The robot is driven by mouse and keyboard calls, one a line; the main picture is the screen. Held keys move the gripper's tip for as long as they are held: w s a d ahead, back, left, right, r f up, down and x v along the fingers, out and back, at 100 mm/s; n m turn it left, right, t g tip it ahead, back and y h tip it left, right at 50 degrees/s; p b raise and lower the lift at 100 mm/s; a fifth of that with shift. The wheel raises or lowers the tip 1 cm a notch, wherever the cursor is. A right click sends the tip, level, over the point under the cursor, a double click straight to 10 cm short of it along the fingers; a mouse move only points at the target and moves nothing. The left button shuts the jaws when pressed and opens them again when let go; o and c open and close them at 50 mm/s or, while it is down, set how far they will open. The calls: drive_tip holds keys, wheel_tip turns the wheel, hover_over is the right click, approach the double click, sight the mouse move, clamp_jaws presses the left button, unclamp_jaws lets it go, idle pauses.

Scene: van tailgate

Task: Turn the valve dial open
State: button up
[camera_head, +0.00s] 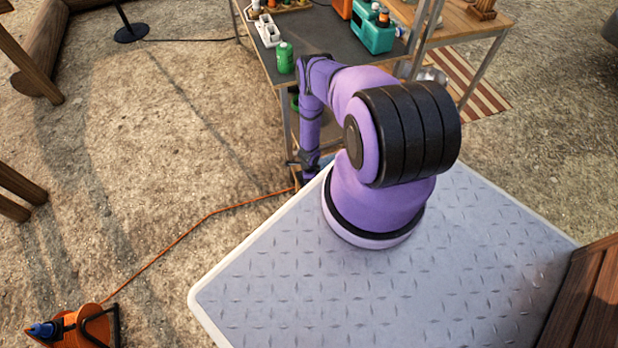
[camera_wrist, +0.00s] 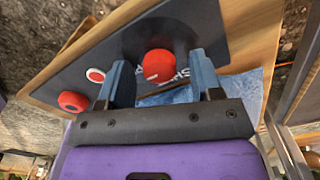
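A round red dial (camera_wrist: 158,65) with a white mark shows in the wrist view on a dark panel (camera_wrist: 197,25) with white lettering. I take it as the valve dial. My gripper (camera_wrist: 159,72) is open, with one blue-grey finger on each side of the dial. Gaps show between the dial and both fingers in the picture; I cannot tell how far in depth the fingertips are from it. In the head view my arm reaches down beside the workbench, and the dial cannot be made out there.
Left of the dial are a red-and-white button (camera_wrist: 95,75) and another red knob (camera_wrist: 73,101). A blue cloth-like thing (camera_wrist: 240,86) lies by the right finger. An orange cable (camera_head: 205,218) crosses the ground.

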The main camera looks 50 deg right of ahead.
wheel_tip(320, 180, up, 11)
idle(0.8)
drive_tip(key=shift+f, duration=0.1)
idle(0.4)
